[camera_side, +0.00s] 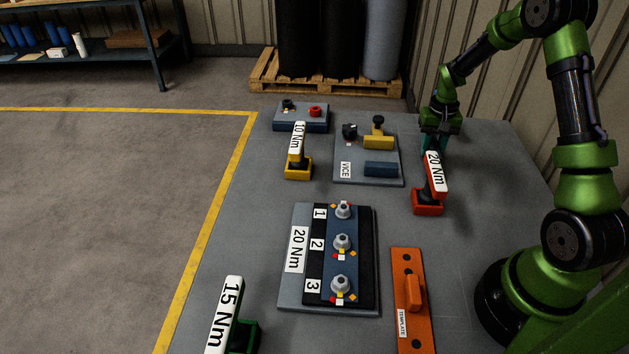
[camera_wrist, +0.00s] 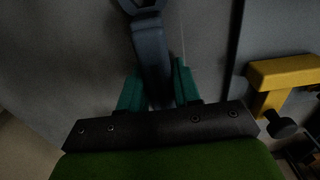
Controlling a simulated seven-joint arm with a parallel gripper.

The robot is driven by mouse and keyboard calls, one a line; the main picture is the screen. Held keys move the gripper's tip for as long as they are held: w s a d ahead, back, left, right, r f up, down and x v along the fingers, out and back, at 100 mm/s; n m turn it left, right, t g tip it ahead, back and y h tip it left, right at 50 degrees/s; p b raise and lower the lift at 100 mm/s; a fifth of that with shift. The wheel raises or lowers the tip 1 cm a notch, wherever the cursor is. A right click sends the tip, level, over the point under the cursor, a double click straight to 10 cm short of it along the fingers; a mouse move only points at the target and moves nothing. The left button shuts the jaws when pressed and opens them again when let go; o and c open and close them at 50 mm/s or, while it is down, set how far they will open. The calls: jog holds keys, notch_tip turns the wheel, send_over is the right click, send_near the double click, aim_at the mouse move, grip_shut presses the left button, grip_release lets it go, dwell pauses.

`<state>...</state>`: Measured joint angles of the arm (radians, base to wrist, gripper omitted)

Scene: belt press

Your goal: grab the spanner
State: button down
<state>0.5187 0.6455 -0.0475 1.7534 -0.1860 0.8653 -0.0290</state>
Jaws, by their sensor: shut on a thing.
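The spanner (camera_wrist: 150,45) is dark blue-grey, with its head at the top edge of the wrist view, where it is partly cut off. My gripper (camera_wrist: 158,88) has its teal fingers on either side of the handle and is shut on it. In the side view my gripper (camera_side: 434,139) is at the right back of the bench, behind the red 20 Nm tool. The spanner cannot be made out there. I cannot tell whether it is clear of the bench.
The vice plate (camera_side: 345,140) is left of my gripper; its yellow jaw (camera_wrist: 285,72) is at right in the wrist view. The red 20 Nm tool (camera_side: 430,199) stands close in front. A bolt plate (camera_side: 290,288), orange template (camera_side: 420,335) and yellow 10 Nm tool (camera_side: 298,170) are farther off.

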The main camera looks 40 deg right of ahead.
aim_at(433, 142)
jog(key=shift+r, duration=0.1)
jog(key=shift+r, duration=0.45)
notch_tip(433, 142, up, 2)
jog(key=shift+w+r, duration=0.1)
jog(key=shift+r, duration=0.15)
jog(key=s+a, duration=0.2)
jog(key=s, duration=0.2)
jog(key=s+a+r, duration=0.1)
jog(key=s+a, duration=0.2)
jog(key=s, duration=0.2)
jog(key=s+a, duration=0.3)
jog(key=s, duration=0.1)
jog(key=shift+s+a+r, duration=0.2)
jog(key=shift+s+a, duration=0.05)
jog(key=shift+s, duration=0.15)
jog(key=shift+r, duration=0.1)
